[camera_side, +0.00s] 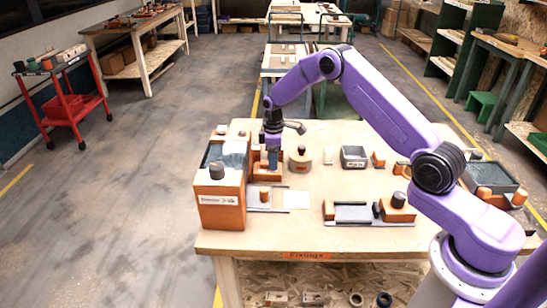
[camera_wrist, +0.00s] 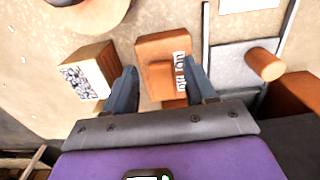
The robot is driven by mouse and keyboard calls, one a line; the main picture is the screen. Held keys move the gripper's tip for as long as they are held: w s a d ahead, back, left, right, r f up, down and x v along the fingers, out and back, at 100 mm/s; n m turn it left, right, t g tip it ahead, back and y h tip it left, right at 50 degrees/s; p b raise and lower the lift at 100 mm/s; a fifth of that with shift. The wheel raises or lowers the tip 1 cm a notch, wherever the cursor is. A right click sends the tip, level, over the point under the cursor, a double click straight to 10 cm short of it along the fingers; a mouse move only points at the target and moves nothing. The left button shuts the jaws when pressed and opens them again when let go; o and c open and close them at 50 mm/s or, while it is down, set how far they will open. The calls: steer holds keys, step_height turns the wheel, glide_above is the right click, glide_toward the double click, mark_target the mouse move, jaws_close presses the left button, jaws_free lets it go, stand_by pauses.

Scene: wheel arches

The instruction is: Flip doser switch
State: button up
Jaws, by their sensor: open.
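My gripper (camera_side: 272,163) points down over the left part of the table, just behind a large orange box (camera_side: 219,204) with a dark top, a black knob and a label. In the wrist view my gripper (camera_wrist: 159,68) is open. A small orange block (camera_wrist: 164,48) with a raised orange part and a white label shows between its fingers. This may be the doser switch; the label is too small to read surely. I cannot tell whether the fingers touch the block. In the side view the gripper partly hides an orange block (camera_side: 262,172) below it.
An orange block with a patterned label (camera_wrist: 88,73) lies left of the fingers. A grey plate with an orange peg (camera_wrist: 265,64) is to the right. A round wooden piece (camera_side: 300,162) and grey tray (camera_side: 354,157) stand nearby. The table's (camera_side: 285,240) front is clear.

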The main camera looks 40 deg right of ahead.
mark_target(266, 162)
jaws_close()
steer(key=shift+w+a+r+g+h, duration=0.1)
steer(key=shift+w+a+g+h, duration=0.05)
steer(key=shift+g+h, duration=0.25)
jaws_free()
step_height(266, 162, up, 17)
steer(key=w+a, duration=0.1)
steer(key=shift+w+a+r, duration=0.15)
steer(key=shift+a+r, duration=0.05)
stand_by(0.4)
